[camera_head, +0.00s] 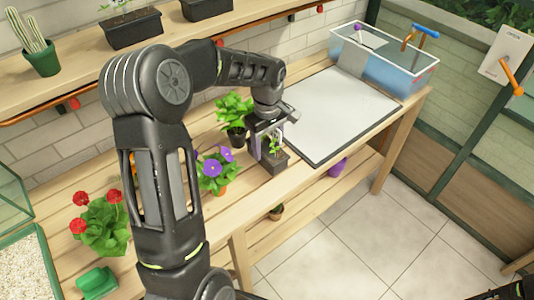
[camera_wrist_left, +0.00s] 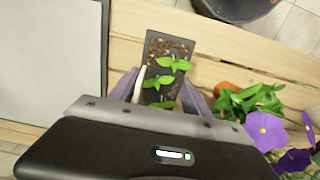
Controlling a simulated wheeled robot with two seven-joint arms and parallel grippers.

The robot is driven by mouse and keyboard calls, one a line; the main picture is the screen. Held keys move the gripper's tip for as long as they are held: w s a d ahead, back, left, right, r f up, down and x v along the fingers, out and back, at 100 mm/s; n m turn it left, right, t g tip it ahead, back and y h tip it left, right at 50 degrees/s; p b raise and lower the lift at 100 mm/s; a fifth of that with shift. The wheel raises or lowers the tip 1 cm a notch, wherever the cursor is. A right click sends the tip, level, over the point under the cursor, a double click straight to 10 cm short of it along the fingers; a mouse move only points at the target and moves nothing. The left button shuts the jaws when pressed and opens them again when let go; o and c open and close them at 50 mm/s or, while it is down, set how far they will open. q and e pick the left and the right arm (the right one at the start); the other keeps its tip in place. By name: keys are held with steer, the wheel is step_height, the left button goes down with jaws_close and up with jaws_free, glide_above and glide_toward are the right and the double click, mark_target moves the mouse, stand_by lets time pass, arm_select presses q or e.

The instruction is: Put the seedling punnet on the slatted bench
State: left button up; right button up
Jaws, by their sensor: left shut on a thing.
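The seedling punnet (camera_head: 275,165) is a small dark tray of soil with green seedlings. It also shows in the left wrist view (camera_wrist_left: 154,45). My left gripper (camera_head: 267,142) is shut on it, with pale purple fingers on either side in the left wrist view (camera_wrist_left: 165,88). The slatted bench (camera_head: 222,208) is light wood with gaps between its planks. The punnet is at the bench's front part, just left of the grey-white mat. I cannot tell whether its base touches the planks. My right gripper is not in view.
The mat (camera_head: 340,112) lies right of the punnet. A purple-flowered pot (camera_head: 215,172) and a leafy plant (camera_head: 235,110) stand close by on the left. Red flowers (camera_head: 100,222) stand further left. A clear bin (camera_head: 385,62) stands at the far right end.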

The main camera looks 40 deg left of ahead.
mark_target(267, 148)
arm_select(q)
steer(key=shift+f+p, duration=0.3)
steer(key=shift+f, duration=1.55)
steer(key=shift+f, duration=0.1)
steer(key=o, duration=1.6)
steer(key=shift+o, duration=0.2)
step_height(267, 148, up, 12)
steer(key=shift+r+b, duration=0.15)
steer(key=shift+b, duration=0.45)
